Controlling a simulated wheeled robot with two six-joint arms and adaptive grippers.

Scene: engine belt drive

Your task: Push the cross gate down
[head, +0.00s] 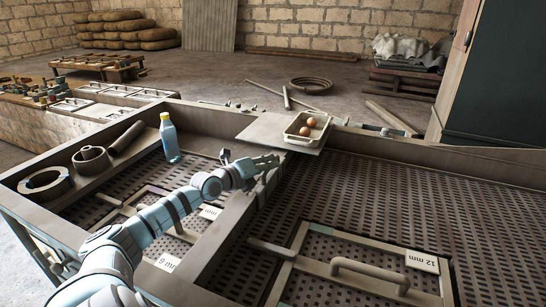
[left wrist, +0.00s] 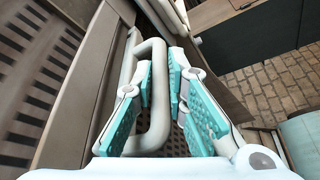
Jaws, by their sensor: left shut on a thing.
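My left gripper (head: 262,166) is at the far end of the long divider between the two perforated beds, just in front of the board with the white tray. In the left wrist view, my left gripper's teal-padded fingers (left wrist: 160,92) stand on both sides of a pale loop handle (left wrist: 150,138) and are shut on it. The handle sits beside a brown beam (left wrist: 82,85). The cross gate itself cannot be told clearly from the beams; the arm and fingers hide part of that area. My right gripper is in neither view.
A blue bottle (head: 169,138) stands left of my arm. A white tray (head: 307,128) with two brown eggs rests on a board (head: 262,131). A handled panel marked 12 mm (head: 422,262) lies on the right bed. A cylinder (head: 91,160) and a ring (head: 45,184) sit at left.

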